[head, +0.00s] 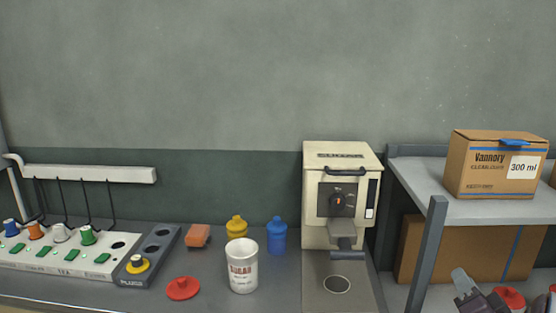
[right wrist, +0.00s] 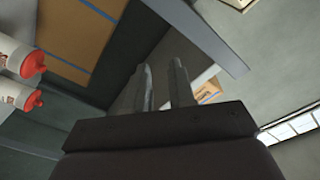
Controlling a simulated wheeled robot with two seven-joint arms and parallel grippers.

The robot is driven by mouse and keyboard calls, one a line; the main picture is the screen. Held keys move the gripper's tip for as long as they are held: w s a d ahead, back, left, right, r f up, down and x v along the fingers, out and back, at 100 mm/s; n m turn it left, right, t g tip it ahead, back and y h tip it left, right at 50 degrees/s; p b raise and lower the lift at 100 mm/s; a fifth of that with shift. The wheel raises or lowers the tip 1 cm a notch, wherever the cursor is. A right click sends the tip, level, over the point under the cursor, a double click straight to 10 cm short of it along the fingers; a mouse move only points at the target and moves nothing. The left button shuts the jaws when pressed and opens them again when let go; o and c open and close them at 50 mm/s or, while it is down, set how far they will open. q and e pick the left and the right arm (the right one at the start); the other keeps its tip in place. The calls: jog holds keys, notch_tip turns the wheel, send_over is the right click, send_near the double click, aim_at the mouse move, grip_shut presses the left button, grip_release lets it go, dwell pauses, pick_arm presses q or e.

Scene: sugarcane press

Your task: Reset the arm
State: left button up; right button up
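My right gripper (head: 468,285) shows at the lower right of the head view, in front of the grey shelf unit. In the right wrist view its two fingers (right wrist: 162,72) stand apart with a gap between them and nothing held. The gripper is clear of the press and the cup. My left gripper is in neither view. The cream sugarcane press (head: 341,165) stands on the counter with a black handle on top. A white printed cup (head: 242,268) stands upright to its left.
A grey shelf (head: 420,178) holds a cardboard box (head: 490,170); a larger box (head: 480,248) sits below. A red-topped bottle (head: 510,297) is close right of the gripper. Yellow (head: 237,227) and blue (head: 277,236) containers, a red lid (head: 183,288) and a capsule rack (head: 60,260) are left.

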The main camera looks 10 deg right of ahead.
jog(key=s+a+f+n+g+y, duration=0.1)
jog(key=s+a+f+n+g, duration=0.2)
jog(key=a+f+g, duration=0.4)
jog(key=s+a+f+n+g+y, duration=0.1)
jog(key=s+a+f+n+g, duration=0.2)
jog(key=f+g, duration=0.35)
jog(key=s+a+f+n+g+y, duration=0.1)
jog(key=s+a+n+y, duration=0.15)
jog(key=a, duration=0.45)
jog(key=s+a+f+n+g+y, duration=0.1)
jog(key=s+a+f+g, duration=0.1)
jog(key=s+a, duration=0.35)
jog(key=w+a+r+n, duration=0.1)
jog(key=w+a+n, duration=0.2)
jog(key=a, duration=0.4)
notch_tip(320, 180, up, 15)
jog(key=p, duration=1.5)
jog(key=shift+s+d, duration=0.15)
jog(key=shift+d, duration=0.05)
